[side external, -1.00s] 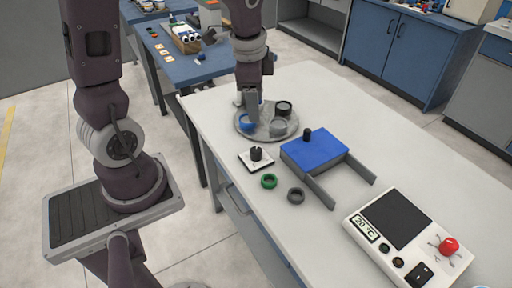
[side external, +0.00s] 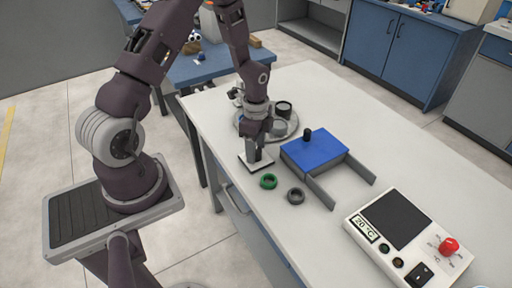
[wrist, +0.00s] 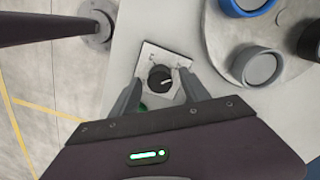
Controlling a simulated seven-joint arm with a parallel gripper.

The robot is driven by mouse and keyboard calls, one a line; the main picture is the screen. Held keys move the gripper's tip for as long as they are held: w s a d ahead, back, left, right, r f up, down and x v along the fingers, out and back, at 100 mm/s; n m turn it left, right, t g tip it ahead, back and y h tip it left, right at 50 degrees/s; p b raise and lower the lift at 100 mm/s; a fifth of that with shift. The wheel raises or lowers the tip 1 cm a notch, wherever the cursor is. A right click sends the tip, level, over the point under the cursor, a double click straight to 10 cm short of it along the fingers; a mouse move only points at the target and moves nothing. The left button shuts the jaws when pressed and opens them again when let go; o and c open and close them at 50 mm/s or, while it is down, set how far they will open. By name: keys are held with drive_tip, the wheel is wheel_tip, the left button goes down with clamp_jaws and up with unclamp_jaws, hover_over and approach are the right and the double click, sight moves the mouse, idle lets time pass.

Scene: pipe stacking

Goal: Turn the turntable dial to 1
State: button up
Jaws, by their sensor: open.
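The turntable dial is a black knob (wrist: 160,78) on a small white square plate (wrist: 150,54), with a light mark on its top. In the side view the plate (side external: 247,161) shows, but my arm hides the knob. My gripper (wrist: 158,88) is open, with one finger on each side of the knob; I cannot tell whether they touch it. In the side view my gripper (side external: 254,154) points down over the plate. The round grey turntable (side external: 292,126) stands just behind, and the wrist view shows a blue ring (wrist: 246,5) and a grey ring (wrist: 262,68) on it.
A blue-topped stand (side external: 315,149) with a black knob is to the right. A control box (side external: 395,222) with a red knob sits farther right.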

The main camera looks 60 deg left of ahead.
clamp_jaws()
drive_tip(key=shift+n, duration=0.3)
drive_tip(key=n, duration=0.3)
drive_tip(key=shift+n, duration=0.4)
drive_tip(key=n, duration=0.4)
drive_tip(key=shift+n, duration=0.3)
drive_tip(key=n, duration=0.4)
drive_tip(key=shift+n, duration=2.4)
